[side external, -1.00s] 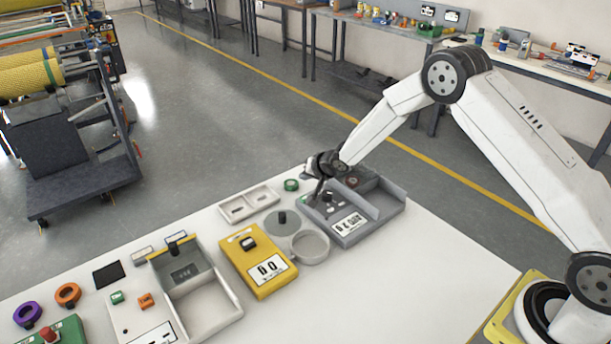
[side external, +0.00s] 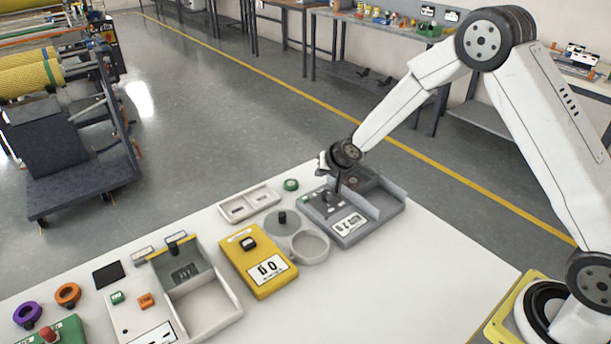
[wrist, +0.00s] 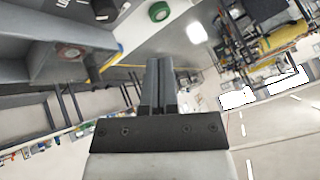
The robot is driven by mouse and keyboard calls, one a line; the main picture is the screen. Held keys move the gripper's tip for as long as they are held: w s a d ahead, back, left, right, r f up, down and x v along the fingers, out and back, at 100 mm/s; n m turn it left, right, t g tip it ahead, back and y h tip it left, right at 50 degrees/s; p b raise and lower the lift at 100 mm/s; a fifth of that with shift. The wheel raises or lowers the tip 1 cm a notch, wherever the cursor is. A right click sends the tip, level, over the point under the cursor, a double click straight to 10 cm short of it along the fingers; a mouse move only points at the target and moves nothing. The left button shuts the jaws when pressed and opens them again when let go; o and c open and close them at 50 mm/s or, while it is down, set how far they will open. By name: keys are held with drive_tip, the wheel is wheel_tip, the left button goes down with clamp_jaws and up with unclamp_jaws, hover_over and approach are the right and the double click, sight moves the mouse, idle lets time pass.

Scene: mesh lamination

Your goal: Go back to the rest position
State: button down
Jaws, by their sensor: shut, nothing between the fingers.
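My gripper (side external: 337,184) is above the grey two-part tray device (side external: 388,212) at the back of the white table, its fingers pointing down. The side view does not show clearly whether the fingertips touch the device. In the wrist view my gripper (wrist: 161,64) has its two dark fingers together with nothing between them. The grey tray (wrist: 45,70) is at the upper left of the wrist view, beside the fingers. A green ring (wrist: 158,11) is near the top of that view.
The green ring (side external: 291,184) lies near the back edge. The table's right part is clear.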

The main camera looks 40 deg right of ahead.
drive_tip(key=s+r+n+g, duration=0.2)
drive_tip(key=s+r+n, duration=0.1)
drive_tip(key=s, duration=1.1)
drive_tip(key=s+a+r+n+g, duration=0.1)
drive_tip(key=s+r+n+g, duration=0.2)
drive_tip(key=s, duration=1.1)
drive_tip(key=shift+s+a+r, duration=0.3)
drive_tip(key=shift+s+r, duration=0.05)
drive_tip(key=shift+r, duration=0.05)
